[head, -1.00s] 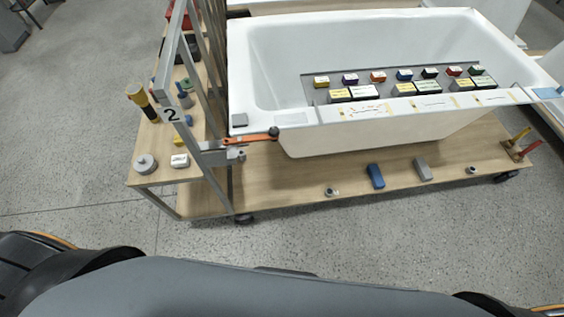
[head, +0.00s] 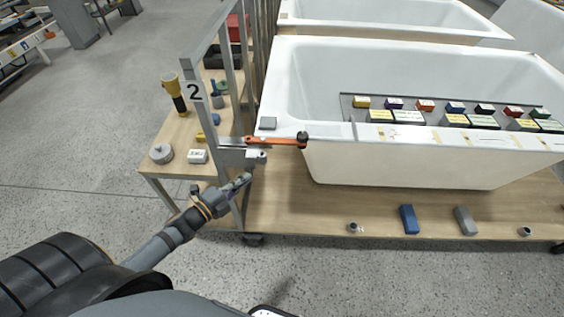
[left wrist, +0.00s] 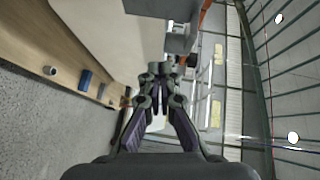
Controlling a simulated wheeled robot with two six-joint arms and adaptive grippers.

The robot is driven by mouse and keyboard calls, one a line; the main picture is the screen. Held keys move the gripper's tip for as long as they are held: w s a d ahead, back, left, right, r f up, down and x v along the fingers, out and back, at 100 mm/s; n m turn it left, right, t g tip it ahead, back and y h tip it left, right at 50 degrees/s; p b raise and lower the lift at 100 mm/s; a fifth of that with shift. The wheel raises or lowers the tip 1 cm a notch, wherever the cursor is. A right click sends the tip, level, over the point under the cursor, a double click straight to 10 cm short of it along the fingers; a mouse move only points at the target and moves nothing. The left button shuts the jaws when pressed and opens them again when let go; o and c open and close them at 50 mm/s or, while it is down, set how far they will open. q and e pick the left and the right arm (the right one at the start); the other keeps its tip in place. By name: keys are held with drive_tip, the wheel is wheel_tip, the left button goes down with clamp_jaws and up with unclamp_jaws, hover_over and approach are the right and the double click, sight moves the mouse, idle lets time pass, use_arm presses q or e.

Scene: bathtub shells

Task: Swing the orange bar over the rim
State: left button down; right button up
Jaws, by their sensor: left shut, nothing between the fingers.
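The orange bar (head: 274,141) reaches from a bracket on the grey frame to the near left corner of the white bathtub's rim (head: 340,131). A dark round knob (head: 302,137) is at its right end, at the rim's edge. In the left wrist view an orange strip (left wrist: 205,14) shows at the top, probably the bar. My left gripper (head: 243,181) is shut and empty, just below the bracket and apart from the bar. Its closed fingers also show in the left wrist view (left wrist: 160,88). My right gripper is not in view.
The grey upright frame (head: 231,75) marked 2 stands left of the tub. A side shelf (head: 168,171) holds a yellow-black torch (head: 174,94), a grey round weight (head: 161,153) and a white box (head: 197,156). Blue (head: 409,219) and grey (head: 465,220) blocks lie on the lower wooden deck.

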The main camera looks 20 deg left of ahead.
use_arm(q)
drive_tip(key=d+r+m+h, duration=0.2)
drive_tip(key=d+r+m, duration=0.1)
drive_tip(key=d+r, duration=0.1)
drive_tip(key=shift+s+d+r+h+b, duration=0.3)
drive_tip(key=shift+s+h, duration=0.1)
drive_tip(key=shift+s, duration=0.05)
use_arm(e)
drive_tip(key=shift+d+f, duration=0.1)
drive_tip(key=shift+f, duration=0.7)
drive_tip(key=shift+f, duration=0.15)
use_arm(q)
approach(291, 144)
drive_tip(key=x, duration=0.3)
drive_tip(key=d+x, duration=0.1)
drive_tip(key=x, duration=0.1)
drive_tip(key=shift+s, duration=0.15)
drive_tip(key=shift+w+a, duration=0.1)
drive_tip(key=shift+w, duration=0.4)
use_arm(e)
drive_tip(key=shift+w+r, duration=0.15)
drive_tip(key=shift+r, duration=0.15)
use_arm(q)
drive_tip(key=shift+a, duration=0.1)
